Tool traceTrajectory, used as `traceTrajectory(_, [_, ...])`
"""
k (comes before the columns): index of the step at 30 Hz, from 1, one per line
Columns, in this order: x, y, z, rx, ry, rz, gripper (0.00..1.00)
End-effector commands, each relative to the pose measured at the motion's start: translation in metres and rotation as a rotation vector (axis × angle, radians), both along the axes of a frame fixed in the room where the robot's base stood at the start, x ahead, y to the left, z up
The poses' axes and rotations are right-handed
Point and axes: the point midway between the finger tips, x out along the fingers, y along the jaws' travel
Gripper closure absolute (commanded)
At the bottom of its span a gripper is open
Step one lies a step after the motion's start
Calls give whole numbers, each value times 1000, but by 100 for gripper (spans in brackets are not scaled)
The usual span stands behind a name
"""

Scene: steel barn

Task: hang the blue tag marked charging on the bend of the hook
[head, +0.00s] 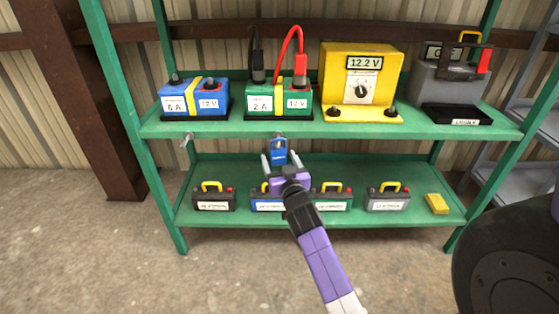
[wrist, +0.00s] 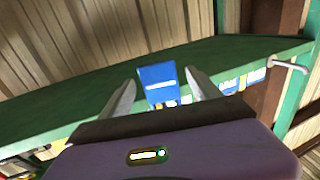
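The blue tag (head: 279,152) is upright just below the front edge of the upper shelf. It also shows in the wrist view (wrist: 157,80); its lettering is too small to read. My gripper (head: 279,158) is open around the tag, with one finger on each side and a narrow gap to both; it shows in the wrist view too (wrist: 160,87). A small metal hook (head: 279,134) sticks out right above the tag. The tag seems to hang from it, but the contact is too small to tell. A second bent hook (head: 187,139) is further left, and appears at the right in the wrist view (wrist: 290,65).
The green upper shelf (head: 225,129) carries a blue battery (head: 193,97), a green battery (head: 279,98), a yellow meter box (head: 360,80) and a grey device (head: 455,75). Floor in front is clear.

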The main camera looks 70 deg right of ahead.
Motion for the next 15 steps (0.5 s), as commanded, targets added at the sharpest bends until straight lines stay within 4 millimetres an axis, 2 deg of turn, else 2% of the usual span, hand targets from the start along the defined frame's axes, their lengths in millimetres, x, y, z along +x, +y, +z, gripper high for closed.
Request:
traceTrajectory(8, [-2,3,0,1,1,0,28])
traceTrajectory(15, [-22,29,-1,3,2,0,28])
